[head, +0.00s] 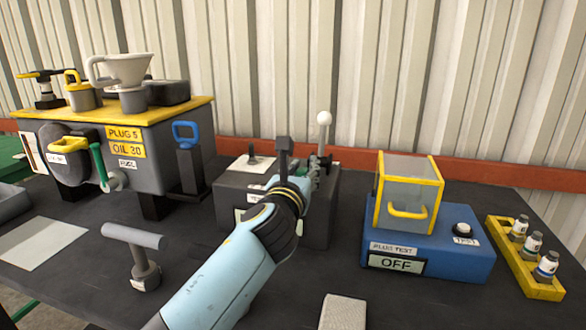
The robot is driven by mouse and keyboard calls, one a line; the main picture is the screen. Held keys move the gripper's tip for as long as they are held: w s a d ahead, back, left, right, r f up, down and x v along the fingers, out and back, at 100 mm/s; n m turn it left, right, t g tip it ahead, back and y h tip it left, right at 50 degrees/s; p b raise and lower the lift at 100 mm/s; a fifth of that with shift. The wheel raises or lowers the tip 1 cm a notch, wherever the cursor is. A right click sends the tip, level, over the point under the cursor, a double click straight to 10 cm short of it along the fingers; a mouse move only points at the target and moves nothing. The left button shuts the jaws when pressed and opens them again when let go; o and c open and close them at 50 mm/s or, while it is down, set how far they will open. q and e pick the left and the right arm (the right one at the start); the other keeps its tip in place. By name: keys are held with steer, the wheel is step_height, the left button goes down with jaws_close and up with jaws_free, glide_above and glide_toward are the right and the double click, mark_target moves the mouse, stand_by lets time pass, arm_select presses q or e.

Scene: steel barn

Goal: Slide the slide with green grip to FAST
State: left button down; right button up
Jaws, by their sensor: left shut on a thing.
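A dark grey control box (232,194) stands in the middle of the table in the head view. A white-knobbed lever (324,119) rises at its back right. My left gripper (317,168) reaches over the right part of the box top, close in front of that lever. Its fingers are shut on a small greenish part, which looks like the slide's green grip (315,172). The hand hides most of the slide and its track. I cannot read a FAST mark. My right gripper is not in view.
A grey engine block (150,155) with a funnel and green handle stands at left. A blue plug tester (455,262) reading OFF and a yellow bottle rack (541,288) stand at right. A grey T-handled tool (146,268) is left of my arm.

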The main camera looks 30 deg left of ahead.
arm_select(q)
steer(key=shift+f, duration=0.1)
steer(key=c, duration=1.5)
jaws_free()
steer(key=shift+d, duration=0.1)
steer(key=o, duration=0.4)
steer(key=shift+d, duration=0.15)
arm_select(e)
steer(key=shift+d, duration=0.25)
arm_select(q)
steer(key=v, duration=0.7)
steer(key=shift+s, duration=0.25)
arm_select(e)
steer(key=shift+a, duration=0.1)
